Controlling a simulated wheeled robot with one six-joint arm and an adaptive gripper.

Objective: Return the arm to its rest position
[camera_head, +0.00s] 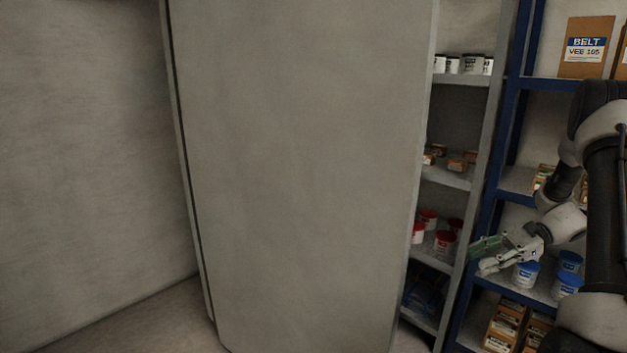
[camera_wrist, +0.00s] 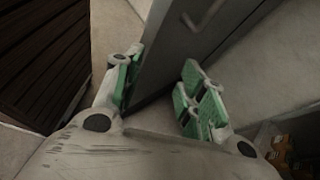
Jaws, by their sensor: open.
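My arm stands at the right edge of the head view, bent, with my gripper (camera_head: 494,254) reaching left in front of the shelves. In the wrist view my gripper (camera_wrist: 158,92) has its two green-padded fingers spread apart, with nothing held between them. A grey panel edge (camera_wrist: 185,45) shows beyond and between the fingers. I cannot tell whether the left finger touches it.
A large grey cabinet door (camera_head: 300,170) fills the middle of the head view. Behind it are grey shelves (camera_head: 458,80) with small tubs and boxes. A blue rack (camera_head: 497,180) holds blue-lidded tubs (camera_head: 525,273) close to my gripper. Bare floor (camera_head: 120,325) lies at lower left.

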